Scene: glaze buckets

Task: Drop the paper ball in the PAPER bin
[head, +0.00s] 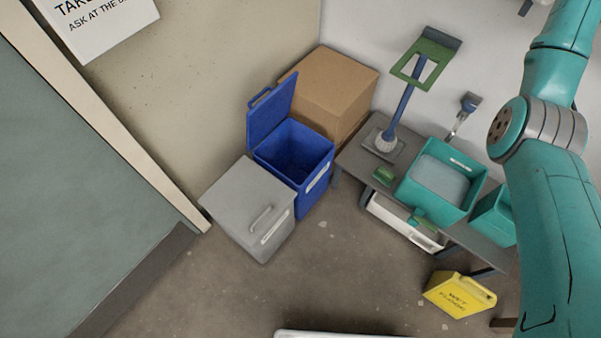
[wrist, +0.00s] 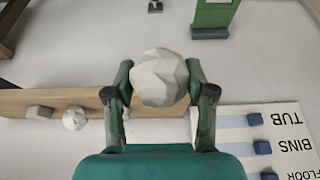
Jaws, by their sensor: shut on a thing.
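My gripper (wrist: 159,72) is shut on a pale, faceted paper ball (wrist: 160,88) in the wrist view, with one finger on each side of it. The gripper and this ball do not show in the head view. In the head view a blue bin (head: 314,192) stands with its lid raised, and its visible inside looks empty. A grey bin (head: 235,195) with its lid shut stands in front of it to the left. Both bins have pale labels on their fronts, too small to read, so I cannot tell which is the PAPER bin.
A cardboard box (head: 330,85) stands behind the blue bin. A low grey bench (head: 350,157) holds teal tubs and a brush. In the wrist view, another pale lump (wrist: 75,118) rests by a wooden board (wrist: 50,102).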

